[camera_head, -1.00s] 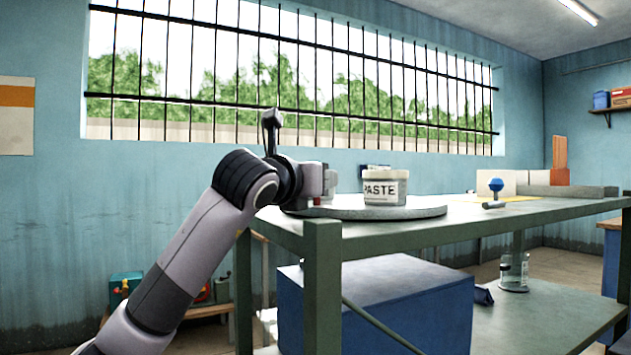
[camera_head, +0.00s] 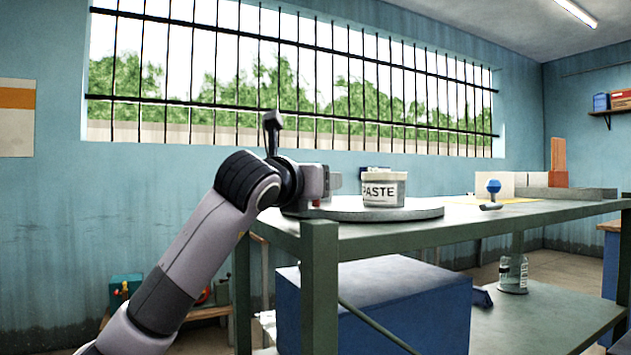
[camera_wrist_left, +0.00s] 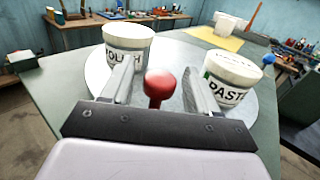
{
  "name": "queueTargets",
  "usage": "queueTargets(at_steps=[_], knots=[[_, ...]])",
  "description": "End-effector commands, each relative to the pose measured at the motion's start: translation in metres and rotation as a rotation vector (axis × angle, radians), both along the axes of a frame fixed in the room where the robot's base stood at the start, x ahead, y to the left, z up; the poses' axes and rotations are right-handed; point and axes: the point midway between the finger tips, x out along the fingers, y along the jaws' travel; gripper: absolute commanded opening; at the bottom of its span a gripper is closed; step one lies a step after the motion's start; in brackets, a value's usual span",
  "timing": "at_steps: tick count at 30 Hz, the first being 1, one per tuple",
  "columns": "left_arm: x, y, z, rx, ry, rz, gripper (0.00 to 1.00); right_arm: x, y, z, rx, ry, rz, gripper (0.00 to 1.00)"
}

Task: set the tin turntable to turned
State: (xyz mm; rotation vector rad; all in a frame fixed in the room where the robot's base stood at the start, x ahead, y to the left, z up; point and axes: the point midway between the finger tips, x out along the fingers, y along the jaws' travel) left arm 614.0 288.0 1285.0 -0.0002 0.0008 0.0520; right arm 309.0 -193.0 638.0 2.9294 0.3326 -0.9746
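The tin turntable is a round grey disc (camera_head: 425,213) on the green-grey table, and its pale top shows in the left wrist view (camera_wrist_left: 180,57). A white tin marked PASTE (camera_head: 384,189) stands upright on it; in the wrist view it is on the right (camera_wrist_left: 230,78). A second white tin with a partly hidden label (camera_wrist_left: 128,42) stands on the left of the disc. A red round knob (camera_wrist_left: 160,86) sits between the fingers of my left gripper (camera_wrist_left: 163,78), with gaps on both sides. The gripper is open at the disc's edge. My right gripper is out of view.
A blue-topped handle (camera_head: 493,187) and a grey block lie farther right on the table. A blue box (camera_head: 375,305) and a glass jar (camera_head: 513,273) stand on the lower shelf. The near table leg (camera_head: 319,285) is close to my left arm.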

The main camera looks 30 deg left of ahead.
Motion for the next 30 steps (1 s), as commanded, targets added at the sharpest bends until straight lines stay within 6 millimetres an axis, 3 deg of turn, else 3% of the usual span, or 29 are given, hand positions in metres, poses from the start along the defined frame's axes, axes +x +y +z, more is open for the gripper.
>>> queueTargets(at_steps=[7,19,30], knots=[[-0.011,-0.001,0.0,0.0,-0.004,-0.001,0.6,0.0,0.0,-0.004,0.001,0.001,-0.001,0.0],[-0.064,-0.003,-0.001,0.0,-0.002,0.0,0.6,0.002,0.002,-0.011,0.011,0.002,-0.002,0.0],[-0.072,-0.004,0.0,0.0,0.0,0.0,0.6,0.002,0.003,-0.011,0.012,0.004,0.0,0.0]])
